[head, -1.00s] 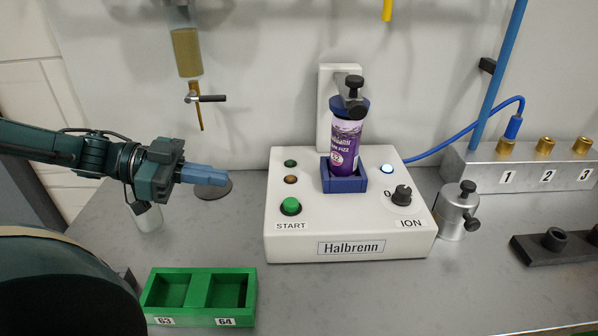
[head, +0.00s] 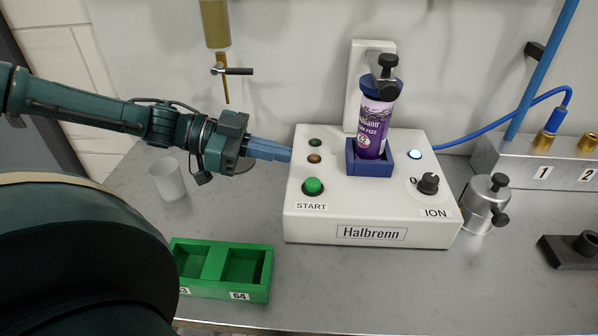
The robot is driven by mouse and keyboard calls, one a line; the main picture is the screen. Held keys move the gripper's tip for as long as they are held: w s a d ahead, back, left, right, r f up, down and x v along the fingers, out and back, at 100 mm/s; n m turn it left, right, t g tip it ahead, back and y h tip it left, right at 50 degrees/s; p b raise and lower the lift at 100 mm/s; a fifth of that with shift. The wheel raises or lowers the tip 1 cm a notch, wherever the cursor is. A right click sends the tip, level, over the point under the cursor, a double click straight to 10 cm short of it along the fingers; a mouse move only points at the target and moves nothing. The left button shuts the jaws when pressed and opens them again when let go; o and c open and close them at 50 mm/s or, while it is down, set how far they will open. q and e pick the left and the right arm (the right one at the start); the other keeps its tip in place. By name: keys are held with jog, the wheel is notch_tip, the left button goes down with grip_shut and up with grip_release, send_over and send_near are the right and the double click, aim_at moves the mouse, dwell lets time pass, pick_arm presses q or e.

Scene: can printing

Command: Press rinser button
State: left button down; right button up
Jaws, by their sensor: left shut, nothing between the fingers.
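The rinser is a white box (head: 372,212) labelled Halbrenn, standing on the grey bench. Its green START button (head: 313,186) is on the left of its top face, below two small lamps, one dark green (head: 315,142) and one amber (head: 314,158). A purple can (head: 374,128) stands upright in a blue holder (head: 371,164) on the box, with a dark clamp (head: 383,72) over its top. My left gripper (head: 289,154) is shut and empty, its blue fingers pointing right at the box's left edge, up and left of the button. My right gripper is not in view.
A green tray (head: 212,258) marked 64 lies in front. A whitish cup (head: 170,180) stands below my left arm. An ION knob (head: 428,183) and a lit lamp (head: 414,154) are on the box's right. A metal cylinder (head: 481,208) and a numbered block (head: 510,160) stand further right.

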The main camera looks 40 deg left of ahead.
aim_at(299, 190)
pick_arm(q)
jog(key=b+x, duration=0.1)
jog(key=x, duration=0.3)
jog(key=shift+d+f, duration=0.1)
jog(key=shift+f, duration=0.1)
jog(key=f, duration=0.1)
jog(key=f+b, duration=0.1)
jog(key=f, duration=0.1)
jog(key=shift+w+f+b, duration=0.25)
jog(key=shift+b, duration=0.05)
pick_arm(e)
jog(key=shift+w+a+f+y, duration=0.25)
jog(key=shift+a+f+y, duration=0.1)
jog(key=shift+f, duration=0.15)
pick_arm(q)
jog(key=shift+f, duration=0.15)
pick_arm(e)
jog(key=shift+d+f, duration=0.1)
